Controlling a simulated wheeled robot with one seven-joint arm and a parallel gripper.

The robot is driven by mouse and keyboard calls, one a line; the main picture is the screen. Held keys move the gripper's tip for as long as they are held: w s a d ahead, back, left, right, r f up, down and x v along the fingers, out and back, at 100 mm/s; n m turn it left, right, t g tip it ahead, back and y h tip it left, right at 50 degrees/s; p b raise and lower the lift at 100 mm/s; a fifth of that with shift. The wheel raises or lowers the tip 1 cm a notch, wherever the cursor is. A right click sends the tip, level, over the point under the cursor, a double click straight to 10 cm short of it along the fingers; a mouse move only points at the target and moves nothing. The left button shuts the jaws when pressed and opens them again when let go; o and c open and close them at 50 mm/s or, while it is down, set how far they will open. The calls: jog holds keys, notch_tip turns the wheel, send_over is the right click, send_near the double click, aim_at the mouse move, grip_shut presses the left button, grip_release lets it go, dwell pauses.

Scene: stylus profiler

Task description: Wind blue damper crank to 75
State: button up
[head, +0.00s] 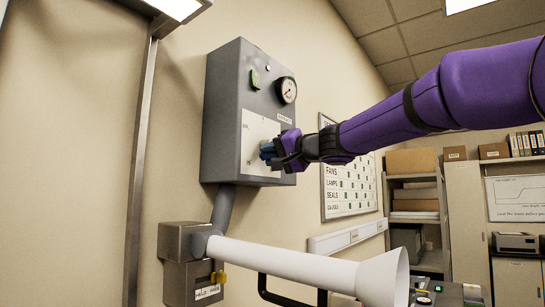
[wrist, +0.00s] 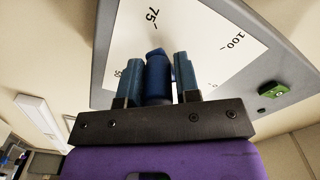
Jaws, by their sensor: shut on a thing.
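The blue damper crank (wrist: 157,78) stands out from a white scale plate (wrist: 220,50) on a grey wall box (head: 228,110). In the wrist view its handle sits between the two blue-grey fingers of my gripper (wrist: 158,80), which are shut on it. The plate carries printed marks; 75 and 100 are readable, and another number is partly hidden behind the left finger. The crank lies near the 75 side, but I cannot tell exactly where it points. In the head view my gripper (head: 268,152) is at the plate and hides most of the crank.
The box also bears a round gauge (head: 286,90) and a green part (head: 255,79). A white funnel-ended pipe (head: 300,267) runs below the box and my arm. A wall chart (head: 345,185) and shelves (head: 415,200) stand farther back.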

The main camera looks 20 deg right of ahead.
jog(key=shift+f+m, duration=0.1)
jog(key=shift+m, duration=0.4)
jog(key=o, duration=0.8)
jog(key=shift+s, duration=0.1)
jog(key=v, duration=1)
jog(key=shift+s+d, duration=0.2)
jog(key=shift+s, duration=0.1)
